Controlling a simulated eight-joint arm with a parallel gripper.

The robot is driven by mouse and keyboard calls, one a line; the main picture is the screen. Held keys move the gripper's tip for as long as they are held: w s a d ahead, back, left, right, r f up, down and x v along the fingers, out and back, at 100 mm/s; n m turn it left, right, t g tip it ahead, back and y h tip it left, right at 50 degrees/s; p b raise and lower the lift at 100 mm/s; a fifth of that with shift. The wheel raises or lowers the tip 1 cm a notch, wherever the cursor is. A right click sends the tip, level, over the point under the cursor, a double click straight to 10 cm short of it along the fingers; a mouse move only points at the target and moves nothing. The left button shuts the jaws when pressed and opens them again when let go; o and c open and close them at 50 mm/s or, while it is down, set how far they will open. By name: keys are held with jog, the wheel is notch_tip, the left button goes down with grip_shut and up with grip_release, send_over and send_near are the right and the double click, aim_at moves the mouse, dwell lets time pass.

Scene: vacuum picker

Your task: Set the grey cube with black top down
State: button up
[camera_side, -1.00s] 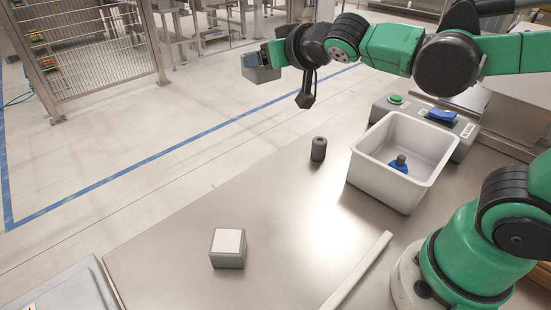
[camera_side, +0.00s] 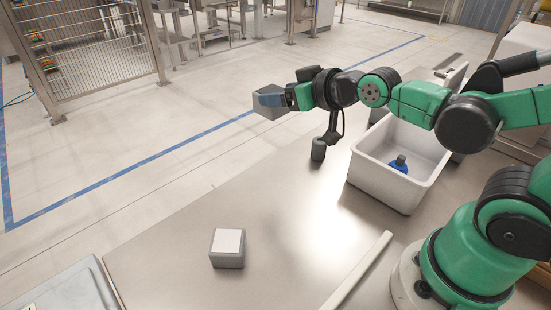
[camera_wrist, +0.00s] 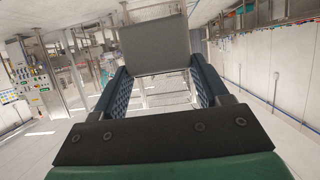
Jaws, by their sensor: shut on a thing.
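My gripper (camera_side: 283,97) is shut on a grey cube (camera_side: 266,106) and holds it up in the air, near the far edge of the metal table in the side view. The arm reaches out to the left, roughly level. In the wrist view the cube (camera_wrist: 155,45) shows a plain grey face between my two blue-padded fingers (camera_wrist: 162,75). A black top cannot be made out in either view. Another grey cube, with a white top (camera_side: 228,243), stands on the metal table (camera_side: 175,240), well below and apart from my gripper.
A grey-white bin (camera_side: 385,186) with a blue piece (camera_side: 399,164) inside stands at the right. A pale bar (camera_side: 358,272) lies at the front. The table's middle is clear.

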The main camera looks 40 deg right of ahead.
aim_at(275, 118)
jog(key=shift+w+a+f+n+y, duration=0.1)
jog(key=shift+w+f+n+y, duration=0.1)
jog(key=shift+f+y, duration=0.15)
jog(key=shift+w+a+f+n+y, duration=0.1)
jog(key=shift+f+n+y, duration=0.15)
jog(key=shift+f, duration=0.15)
jog(key=shift+w+a+f+n+y, duration=0.15)
jog(key=shift+a+f+n+y, duration=0.35)
jog(key=shift+n+y, duration=0.35)
jog(key=s+a+r+n+g+y, duration=0.2)
jog(key=a+r+n+g+y, duration=0.45)
jog(key=n+g+y, duration=0.6)
notch_tip(275, 118, down, 20)
jog(key=shift+w+a+r+n+g+h, duration=0.1)
jog(key=shift+n+g+h, duration=0.15)
jog(key=shift+n+h, duration=0.3)
jog(key=shift+w+a+n+g+h, duration=0.1)
jog(key=shift+n+g+h, duration=0.2)
jog(key=shift+n, duration=0.4)
jog(key=o, duration=1.4)
jog(key=shift+d, duration=0.1)
